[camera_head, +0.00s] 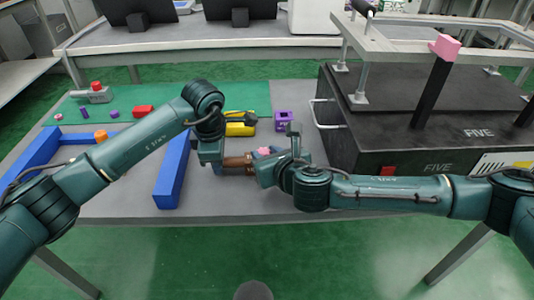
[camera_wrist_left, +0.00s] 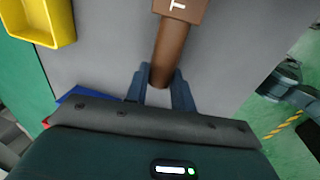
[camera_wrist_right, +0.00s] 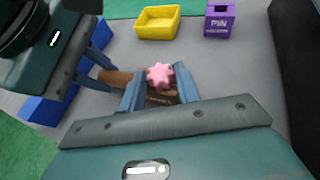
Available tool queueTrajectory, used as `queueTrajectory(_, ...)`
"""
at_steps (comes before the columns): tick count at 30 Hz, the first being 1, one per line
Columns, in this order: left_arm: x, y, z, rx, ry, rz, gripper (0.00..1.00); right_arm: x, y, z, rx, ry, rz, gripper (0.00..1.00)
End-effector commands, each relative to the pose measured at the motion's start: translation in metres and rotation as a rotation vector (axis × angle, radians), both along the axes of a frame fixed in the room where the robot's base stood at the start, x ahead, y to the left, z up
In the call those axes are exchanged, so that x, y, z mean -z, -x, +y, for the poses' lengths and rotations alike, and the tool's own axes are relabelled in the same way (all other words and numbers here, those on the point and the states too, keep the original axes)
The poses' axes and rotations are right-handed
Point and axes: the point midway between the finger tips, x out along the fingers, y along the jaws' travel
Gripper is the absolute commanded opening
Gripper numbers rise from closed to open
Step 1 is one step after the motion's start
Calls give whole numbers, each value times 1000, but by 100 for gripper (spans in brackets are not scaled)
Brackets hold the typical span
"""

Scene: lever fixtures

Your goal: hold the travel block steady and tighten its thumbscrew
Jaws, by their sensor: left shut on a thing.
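The travel block (camera_wrist_right: 163,98) is brown, with a round brown handle (camera_wrist_left: 169,45) on its left side. A pink star-shaped thumbscrew (camera_wrist_right: 159,74) sits on the block; it also shows in the head view (camera_head: 264,151). My left gripper (camera_wrist_left: 161,80) is shut on the end of the handle; it is at the left in the right wrist view (camera_wrist_right: 97,66). My right gripper (camera_wrist_right: 161,72) is open, its fingers on both sides of the thumbscrew, with small gaps seeming to show. It hides much of the block, and the arms hide it in the head view.
A yellow bin (camera_wrist_right: 158,21) and a purple bin marked PIN (camera_wrist_right: 220,20) stand behind the block. A blue bar (camera_head: 170,180) lies left of it. A large black box marked FIVE (camera_head: 345,140) stands close on the right. The table's front edge is near.

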Motion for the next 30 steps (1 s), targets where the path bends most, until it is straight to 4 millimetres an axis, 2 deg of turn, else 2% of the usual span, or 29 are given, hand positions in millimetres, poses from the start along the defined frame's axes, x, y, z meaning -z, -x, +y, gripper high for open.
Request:
queueTrajectory(1,0,0,0,0,0,0,0,0,0,0,0,0,0,28)
queueTrajectory(9,0,0,0,0,0,0,0,0,0,0,1,0,0,7)
queueTrajectory(20,0,0,0,0,0,0,0,0,0,3,71,1,-1,6)
queueTrajectory(30,0,0,0,1,0,1,0,1,2,8,316,-1,1,6)
